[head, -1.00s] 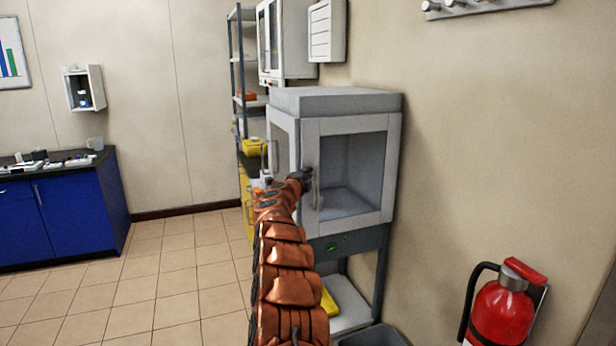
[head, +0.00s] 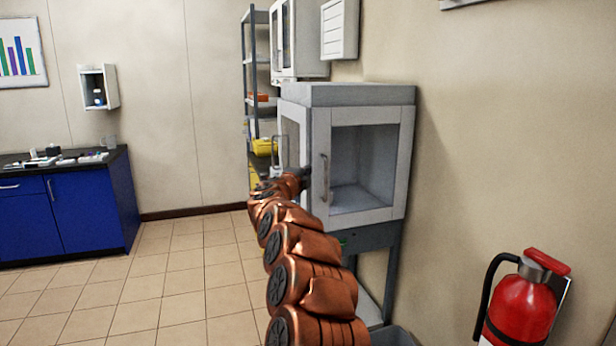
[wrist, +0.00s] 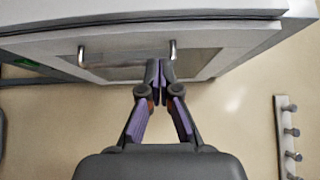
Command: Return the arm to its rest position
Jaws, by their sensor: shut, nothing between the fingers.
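My arm reaches forward from the bottom of the head view, bent and stretched out. My gripper (head: 301,175) is a small dark shape at its end, in front of the white cabinet (head: 409,150), just left of the door handle (head: 324,178). In the wrist view my gripper (wrist: 160,72) has its fingertips together, with nothing between them. The cabinet door and its handle (wrist: 126,47) lie beyond the fingertips there. I cannot tell whether the fingers touch the handle. The cabinet's glass door looks closed.
A red fire extinguisher (head: 521,305) is at the right by the wall. A grey shelf rack (head: 245,60) with yellow and orange items stands behind the cabinet. A blue counter (head: 95,205) stands at the left. The tiled floor (head: 150,275) between is clear. A peg rail (wrist: 287,135) shows at the wrist view's right.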

